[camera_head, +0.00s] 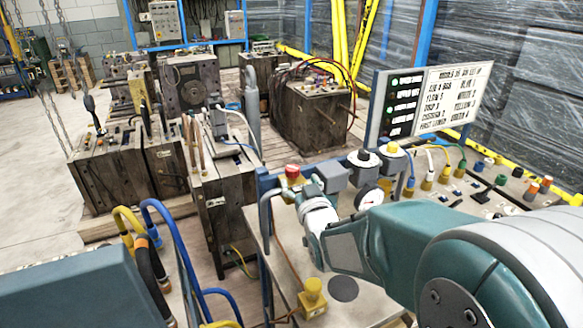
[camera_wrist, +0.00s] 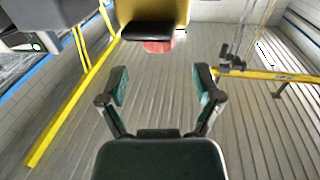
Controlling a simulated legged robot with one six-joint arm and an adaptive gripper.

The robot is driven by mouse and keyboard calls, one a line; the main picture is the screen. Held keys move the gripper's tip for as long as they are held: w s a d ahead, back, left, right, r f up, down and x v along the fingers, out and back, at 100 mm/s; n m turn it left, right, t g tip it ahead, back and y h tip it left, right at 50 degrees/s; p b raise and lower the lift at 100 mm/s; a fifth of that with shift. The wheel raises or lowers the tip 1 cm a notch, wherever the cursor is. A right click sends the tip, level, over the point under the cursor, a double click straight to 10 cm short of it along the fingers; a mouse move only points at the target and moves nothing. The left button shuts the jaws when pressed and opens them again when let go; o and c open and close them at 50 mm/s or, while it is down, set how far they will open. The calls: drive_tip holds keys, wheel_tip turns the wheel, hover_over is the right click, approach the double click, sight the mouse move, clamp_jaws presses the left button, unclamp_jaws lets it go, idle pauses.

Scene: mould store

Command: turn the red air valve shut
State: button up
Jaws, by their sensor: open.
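No contact shows. In the head view my arm reaches in from the lower right and ends near the knob; its fingers are not clearly seen.
A pressure gauge (camera_head: 371,198) and grey blocks (camera_head: 332,176) stand right of the knob. A yellow fitting (camera_head: 312,291) is on the bench front. A labelled sign board (camera_head: 430,98) stands behind. Blue hoses (camera_head: 183,250) loop at left. Several worn moulds (camera_head: 112,165) fill the floor beyond.

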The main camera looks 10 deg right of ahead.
sight(295, 172)
drive_tip(key=w, duration=0.6)
drive_tip(key=shift+w+a, duration=0.1)
drive_tip(key=shift+a, duration=0.05)
clamp_jaws()
